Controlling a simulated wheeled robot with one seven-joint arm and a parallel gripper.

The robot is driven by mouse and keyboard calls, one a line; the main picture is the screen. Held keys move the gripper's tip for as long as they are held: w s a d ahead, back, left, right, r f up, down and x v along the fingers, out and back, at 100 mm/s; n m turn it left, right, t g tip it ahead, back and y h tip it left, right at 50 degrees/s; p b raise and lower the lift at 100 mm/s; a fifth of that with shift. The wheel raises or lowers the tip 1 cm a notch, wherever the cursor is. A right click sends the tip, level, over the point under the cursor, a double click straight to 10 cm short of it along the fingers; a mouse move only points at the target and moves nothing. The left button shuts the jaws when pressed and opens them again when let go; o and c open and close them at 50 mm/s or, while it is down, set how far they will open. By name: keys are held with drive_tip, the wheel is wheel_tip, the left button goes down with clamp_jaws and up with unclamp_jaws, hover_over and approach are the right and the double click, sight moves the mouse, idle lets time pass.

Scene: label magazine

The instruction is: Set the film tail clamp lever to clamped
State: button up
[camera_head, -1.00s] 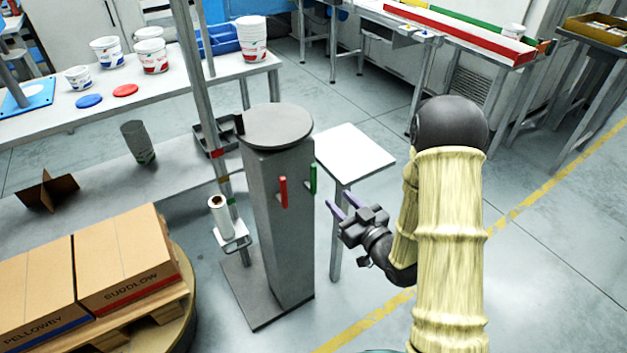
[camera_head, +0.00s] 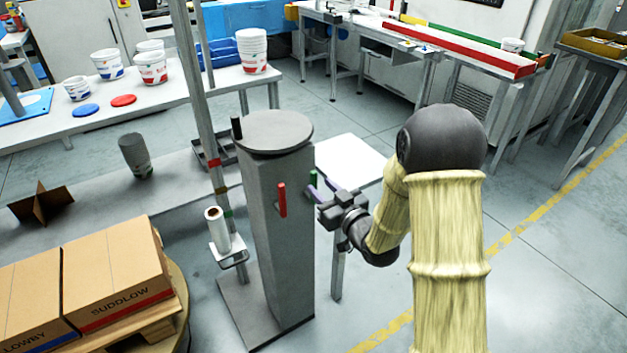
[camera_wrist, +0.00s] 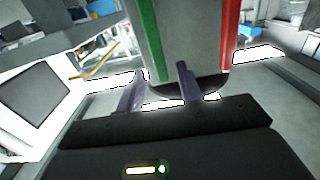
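A grey column (camera_head: 285,255) with a round top carries a red lever (camera_head: 282,200) on its front and a green lever (camera_head: 313,179) on its right side. No label shows which is the film tail clamp lever. My gripper (camera_head: 318,187) is at the column's right side, close to the green lever, its purple fingers partly hiding it. In the wrist view my gripper (camera_wrist: 160,72) is open and empty. The green lever (camera_wrist: 149,40) ends in line with the gap between the fingers; contact cannot be told. The red lever (camera_wrist: 229,35) is right of the fingers.
A pole with a white film roll (camera_head: 217,230) stands left of the column. A small white table (camera_head: 350,160) is behind my gripper. Boxes on a pallet (camera_head: 120,278) are at lower left. The floor (camera_head: 550,290) at right is clear.

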sight(316, 181)
drive_tip(key=x, duration=0.4)
drive_tip(key=shift+w+a, duration=0.25)
clamp_jaws()
